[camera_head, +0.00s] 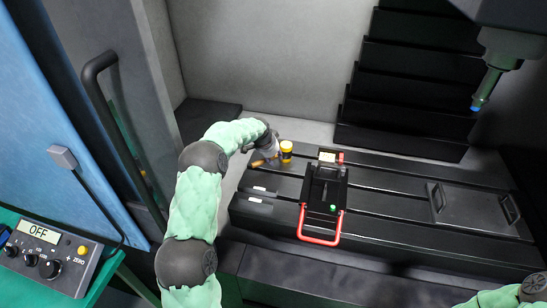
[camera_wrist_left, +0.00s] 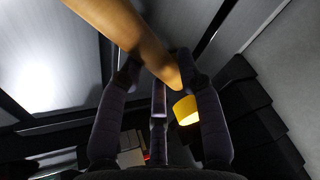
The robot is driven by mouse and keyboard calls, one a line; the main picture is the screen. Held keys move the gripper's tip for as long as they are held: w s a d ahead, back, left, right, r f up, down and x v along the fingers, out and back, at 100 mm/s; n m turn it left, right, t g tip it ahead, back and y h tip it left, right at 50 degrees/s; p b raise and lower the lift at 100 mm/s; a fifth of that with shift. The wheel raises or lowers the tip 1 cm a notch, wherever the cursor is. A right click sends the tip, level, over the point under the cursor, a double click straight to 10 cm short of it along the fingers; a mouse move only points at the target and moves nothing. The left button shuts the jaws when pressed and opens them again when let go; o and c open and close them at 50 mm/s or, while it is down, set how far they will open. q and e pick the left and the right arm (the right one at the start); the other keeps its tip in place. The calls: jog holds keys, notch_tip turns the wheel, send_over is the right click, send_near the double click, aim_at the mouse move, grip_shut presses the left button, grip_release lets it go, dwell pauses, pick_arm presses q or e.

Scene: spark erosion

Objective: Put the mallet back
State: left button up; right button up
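The mallet has a tan wooden handle (camera_head: 258,163) and a head with a yellow end (camera_head: 286,146). In the head view it is at the left end of the dark machine table, partly hidden by my left gripper (camera_head: 272,150). In the left wrist view, the handle (camera_wrist_left: 130,32) runs from the upper left in between the fingers of my left gripper (camera_wrist_left: 158,72), which look closed around it. The yellow end (camera_wrist_left: 186,110) shows beside the right finger. I cannot tell whether the mallet touches the table. My right gripper is outside both views.
A black fixture with a red handle (camera_head: 320,241) stands mid-table. A dark plate with two handles (camera_head: 474,208) lies at the right. Black steps (camera_head: 412,90) rise behind. A control box (camera_head: 45,256) reading OFF is at lower left. A blue-tipped spindle (camera_head: 484,92) hangs upper right.

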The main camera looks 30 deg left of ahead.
pick_arm(q)
jog(key=shift+o, duration=0.7)
jog(key=shift+r, duration=0.15)
jog(key=shift+s+r, duration=0.1)
jog(key=shift+r, duration=0.25)
jog(key=p+v, duration=0.1)
jog(key=v, duration=1)
jog(key=shift+r, duration=0.15)
jog(key=shift+s, duration=0.15)
